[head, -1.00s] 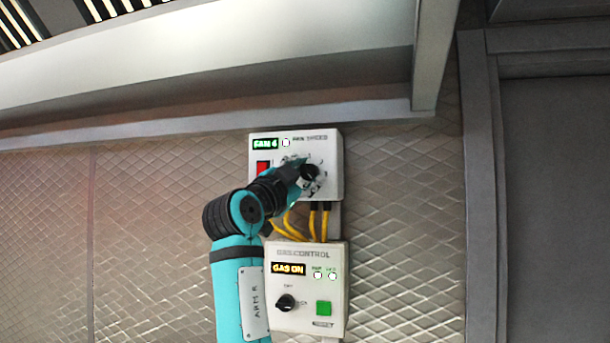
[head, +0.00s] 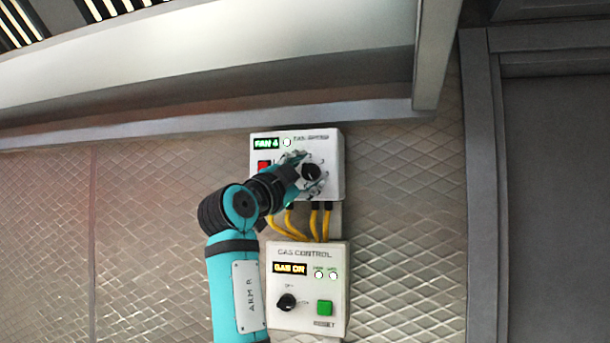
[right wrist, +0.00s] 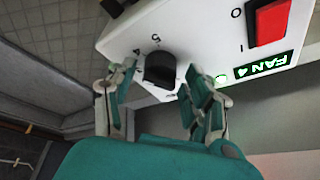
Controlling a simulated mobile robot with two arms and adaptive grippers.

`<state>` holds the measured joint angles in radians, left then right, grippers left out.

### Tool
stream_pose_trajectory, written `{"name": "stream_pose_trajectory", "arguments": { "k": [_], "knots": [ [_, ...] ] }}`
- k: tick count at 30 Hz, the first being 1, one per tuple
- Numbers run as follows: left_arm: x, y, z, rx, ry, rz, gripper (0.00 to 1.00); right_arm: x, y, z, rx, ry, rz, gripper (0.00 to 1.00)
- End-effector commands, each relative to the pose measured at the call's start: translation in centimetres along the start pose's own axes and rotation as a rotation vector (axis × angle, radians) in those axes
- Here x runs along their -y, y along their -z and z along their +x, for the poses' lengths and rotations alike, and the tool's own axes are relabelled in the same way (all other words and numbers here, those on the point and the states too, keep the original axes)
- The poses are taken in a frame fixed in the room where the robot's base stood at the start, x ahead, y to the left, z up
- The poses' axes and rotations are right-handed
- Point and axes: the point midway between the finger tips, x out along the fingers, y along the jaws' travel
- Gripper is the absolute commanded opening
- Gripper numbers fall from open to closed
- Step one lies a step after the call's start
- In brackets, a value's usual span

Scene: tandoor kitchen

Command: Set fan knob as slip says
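The fan speed box (head: 328,148) is a white panel on the tiled wall, with a lit green display (head: 266,143) reading FAN 4. Its round black fan knob (head: 311,172) also shows in the right wrist view (right wrist: 160,70), with a dial number 5 beside it. My right gripper (head: 304,173) is at the knob. In the right wrist view its fingers stand apart on either side of the knob, with gaps, and do not appear to touch it. The knob's pointer is hard to read. My left gripper is out of view. No slip is visible.
A red switch (head: 264,167) sits left of the knob. Below are yellow cables (head: 325,222) and the gas control box (head: 336,262), with display GAS ON, a black knob (head: 287,302) and a green button (head: 324,307). A metal hood (head: 250,60) hangs above.

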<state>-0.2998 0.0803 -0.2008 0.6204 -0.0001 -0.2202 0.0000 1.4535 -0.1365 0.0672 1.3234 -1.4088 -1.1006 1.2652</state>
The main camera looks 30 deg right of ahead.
Motion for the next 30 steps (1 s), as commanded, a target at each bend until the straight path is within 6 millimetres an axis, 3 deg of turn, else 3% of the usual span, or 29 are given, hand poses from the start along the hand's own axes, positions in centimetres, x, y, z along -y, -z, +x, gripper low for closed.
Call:
{"name": "stream_pose_trajectory", "arguments": {
  "k": [11,14,24,30],
  "knots": [
    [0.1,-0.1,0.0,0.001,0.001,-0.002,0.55,0.0,-0.1,-0.5,0.000,-0.001,-0.001,0.57],
    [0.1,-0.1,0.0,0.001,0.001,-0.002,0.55,0.0,-0.1,-1.8,0.001,0.001,-0.002,0.57],
    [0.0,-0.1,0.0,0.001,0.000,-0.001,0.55,0.0,-0.2,-8.9,0.003,0.001,-0.001,0.57],
    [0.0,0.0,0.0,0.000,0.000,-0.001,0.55,0.0,-0.1,-11.4,0.001,0.000,-0.002,0.57]
  ]
}}
